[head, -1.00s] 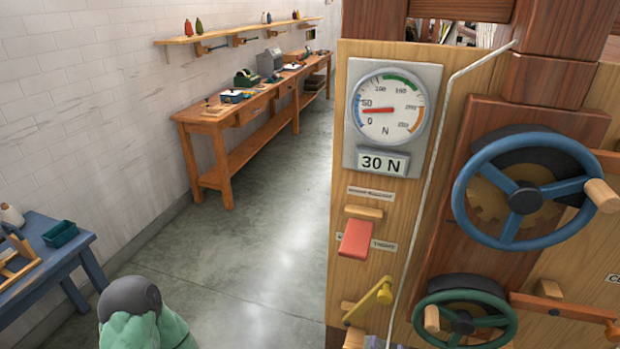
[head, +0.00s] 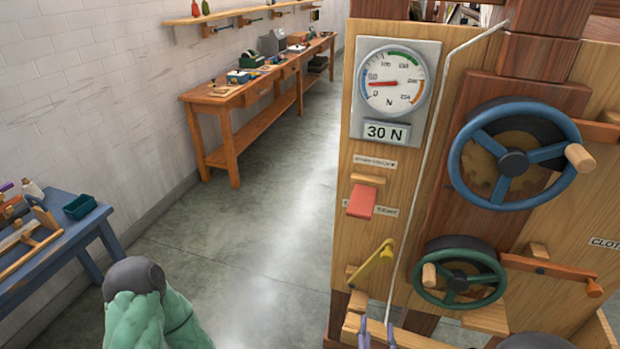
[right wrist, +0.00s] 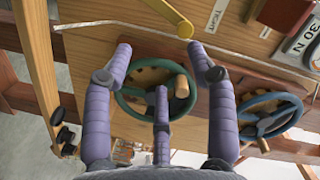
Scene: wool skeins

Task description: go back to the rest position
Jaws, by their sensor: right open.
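My right gripper (head: 377,331) shows at the bottom edge of the head view, only its purple fingertips in sight, below the yellow lever. In the right wrist view its purple fingers (right wrist: 160,65) are spread apart with nothing between them. Behind them in that view is the green handwheel (right wrist: 124,101) with its wooden knob (right wrist: 181,87); I cannot tell how far away it is. The green handwheel (head: 418,288) is on the lower panel in the head view. My left gripper is not in view; a green part of my left arm is at lower left.
A blue table (head: 95,222) stands at left, a wooden workbench (head: 222,103) along the wall. The floor between is clear.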

